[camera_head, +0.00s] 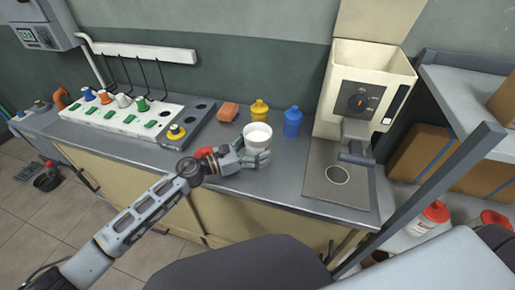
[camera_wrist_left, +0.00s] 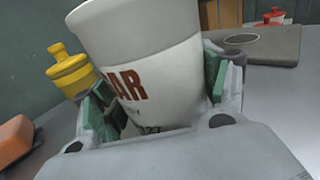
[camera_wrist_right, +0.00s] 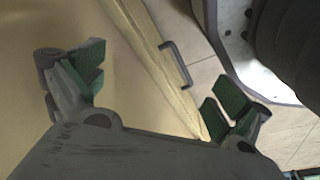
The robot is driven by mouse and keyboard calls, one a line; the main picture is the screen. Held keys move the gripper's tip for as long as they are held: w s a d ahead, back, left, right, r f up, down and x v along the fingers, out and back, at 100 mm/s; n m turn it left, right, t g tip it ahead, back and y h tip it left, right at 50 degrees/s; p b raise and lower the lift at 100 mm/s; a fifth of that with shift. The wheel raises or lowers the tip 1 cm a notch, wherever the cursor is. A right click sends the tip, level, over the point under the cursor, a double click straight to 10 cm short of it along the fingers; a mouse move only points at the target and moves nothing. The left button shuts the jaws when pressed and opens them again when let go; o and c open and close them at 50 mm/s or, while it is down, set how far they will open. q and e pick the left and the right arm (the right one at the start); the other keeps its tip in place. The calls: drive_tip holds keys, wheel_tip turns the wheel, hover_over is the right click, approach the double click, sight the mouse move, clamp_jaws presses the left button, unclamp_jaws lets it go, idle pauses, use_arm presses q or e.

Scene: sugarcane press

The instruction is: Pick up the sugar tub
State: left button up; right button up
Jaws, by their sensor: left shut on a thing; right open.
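The sugar tub (camera_head: 257,135) is a white round tub at the middle of the grey counter in the head view. In the left wrist view the tub (camera_wrist_left: 150,55) fills the middle and shows dark red letters ending in "AR". My left gripper (camera_head: 262,158) is shut on the tub, with its green pads (camera_wrist_left: 155,95) on both sides of it. I cannot tell whether the tub's base touches the counter. My right gripper (camera_wrist_right: 155,85) is open and empty in the right wrist view, in front of a pale cabinet front.
A yellow bottle (camera_head: 259,111) and a blue bottle (camera_head: 292,122) stand behind the tub. An orange block (camera_head: 228,112) lies to their left. A cream machine (camera_head: 365,100) stands to the right, and a white panel with green switches (camera_head: 120,116) lies at left. The counter's front is clear.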

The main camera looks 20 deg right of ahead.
sight(258, 124)
use_arm(q)
drive_tip(key=shift+r, duration=0.4)
use_arm(e)
drive_tip(key=shift+s+f, duration=0.1)
drive_tip(key=shift+f, duration=0.05)
use_arm(q)
drive_tip(key=shift+r, duration=0.15)
drive_tip(key=shift+r+p, duration=0.35)
drive_tip(key=shift+r, duration=1.85)
drive_tip(key=shift+r+p, duration=0.55)
drive_tip(key=shift+r, duration=1.65)
use_arm(e)
wheel_tip(258, 124, down, 5)
drive_tip(key=s+d, duration=0.2)
drive_tip(key=s, duration=0.1)
drive_tip(key=shift+d, duration=0.3)
use_arm(q)
drive_tip(key=shift+r, duration=0.15)
use_arm(e)
drive_tip(key=shift+w, duration=0.35)
drive_tip(key=shift+s, duration=0.1)
